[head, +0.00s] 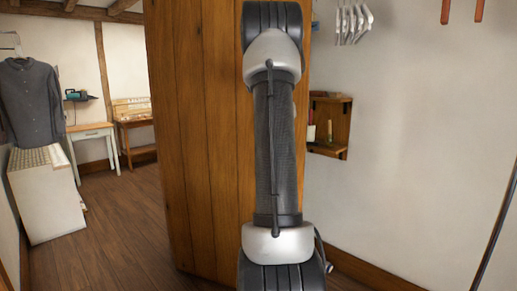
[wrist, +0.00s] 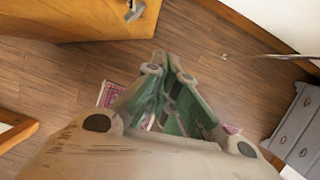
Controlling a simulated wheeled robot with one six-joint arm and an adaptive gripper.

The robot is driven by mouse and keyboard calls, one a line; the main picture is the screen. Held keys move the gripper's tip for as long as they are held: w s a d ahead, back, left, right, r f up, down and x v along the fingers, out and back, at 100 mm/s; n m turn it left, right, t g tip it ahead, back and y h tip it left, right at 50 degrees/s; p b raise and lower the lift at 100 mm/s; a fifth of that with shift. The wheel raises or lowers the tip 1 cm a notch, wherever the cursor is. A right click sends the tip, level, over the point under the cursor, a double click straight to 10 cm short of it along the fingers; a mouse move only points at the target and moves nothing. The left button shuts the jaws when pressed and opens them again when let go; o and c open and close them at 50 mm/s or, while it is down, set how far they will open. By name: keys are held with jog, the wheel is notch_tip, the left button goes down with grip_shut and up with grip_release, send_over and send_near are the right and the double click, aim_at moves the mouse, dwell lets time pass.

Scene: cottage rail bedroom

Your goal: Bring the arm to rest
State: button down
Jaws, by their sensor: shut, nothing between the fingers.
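My arm stands upright in the middle of the head view, in front of a wooden door or panel (head: 200,150); the gripper itself is not in that view. In the wrist view my gripper (wrist: 170,65) is shut and empty, its green-padded fingers meeting above the wooden floor (wrist: 90,70). Nothing is held between the fingertips. Part of a pink patterned rug (wrist: 112,93) is hidden behind the fingers.
At left in the head view stand a white cabinet (head: 48,205), a dark shirt (head: 30,100) and a small table (head: 90,133). A wooden wall shelf (head: 340,122) is at right. A grey drawer unit (wrist: 298,130) shows in the wrist view. Open floor lies at left.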

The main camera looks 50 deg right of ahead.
jog(key=s+a+f+m+y, duration=0.1)
jog(key=s+a+f+m, duration=0.1)
jog(key=a+m, duration=0.5)
jog(key=s+a+f+m+y, duration=0.1)
jog(key=s+a+f+m, duration=0.2)
jog(key=m, duration=0.5)
jog(key=s+a+r+m+t, duration=0.1)
jog(key=s+a, duration=0.3)
jog(key=a, duration=0.7)
jog(key=s+a+r+m+t+y, duration=0.1)
jog(key=s+a+m, duration=0.1)
jog(key=a, duration=0.9)
jog(key=s+a+r+m+t+y, duration=0.1)
jog(key=s+a, duration=0.4)
jog(key=a, duration=0.6)
jog(key=shift+s+t, duration=0.3)
jog(key=shift+t, duration=0.2)
